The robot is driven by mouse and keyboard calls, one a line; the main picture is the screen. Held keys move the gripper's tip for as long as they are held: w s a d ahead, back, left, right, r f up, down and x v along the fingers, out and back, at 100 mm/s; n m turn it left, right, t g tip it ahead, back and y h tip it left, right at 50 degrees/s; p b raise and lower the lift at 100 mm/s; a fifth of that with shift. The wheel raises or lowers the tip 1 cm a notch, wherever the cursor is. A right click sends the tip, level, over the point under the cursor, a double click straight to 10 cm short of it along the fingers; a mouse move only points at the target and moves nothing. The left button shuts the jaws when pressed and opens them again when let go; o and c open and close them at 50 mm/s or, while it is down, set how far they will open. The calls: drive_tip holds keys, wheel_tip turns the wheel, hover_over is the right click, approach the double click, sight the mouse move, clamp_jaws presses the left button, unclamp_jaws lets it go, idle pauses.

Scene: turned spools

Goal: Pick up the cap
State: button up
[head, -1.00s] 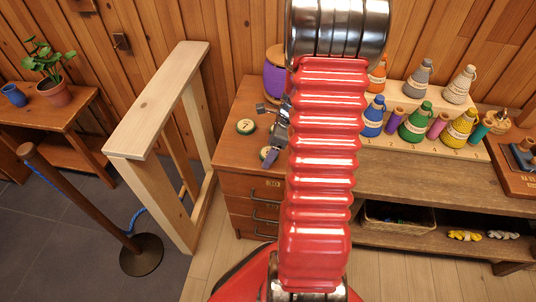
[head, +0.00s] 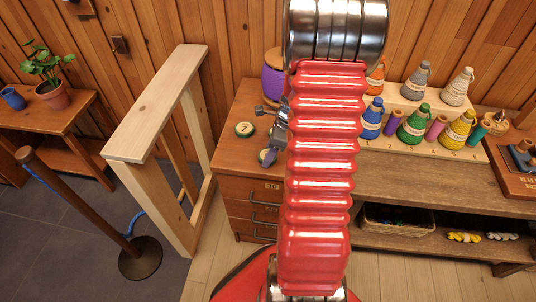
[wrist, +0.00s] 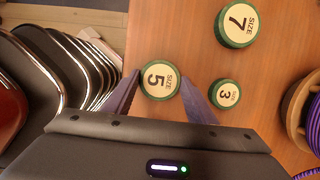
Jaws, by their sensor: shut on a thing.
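A round cap with a green rim and a cream top marked "SIZE 5" (wrist: 160,82) sits between the two purple-grey fingers of my gripper (wrist: 160,76) in the wrist view. My gripper is shut on this cap, one finger at each side. I cannot tell whether the cap is off the wooden top. A larger green cap marked 7 (wrist: 236,24) and a smaller one marked 3 (wrist: 225,93) lie to the right. In the head view the 7 cap (head: 244,129) shows left of my gripper (head: 268,152); my red arm hides much there.
The caps are on a wooden drawer cabinet (head: 232,150). A purple spool (head: 273,80) stands at its back, near my arm. A rack (head: 398,146) with several coloured cones and spools is at right. A pale wooden frame (head: 150,110) stands at left.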

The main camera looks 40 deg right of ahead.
wheel_tip(320, 180, up, 10)
idle(0.5)
drive_tip(key=shift+f, duration=0.15)
idle(0.3)
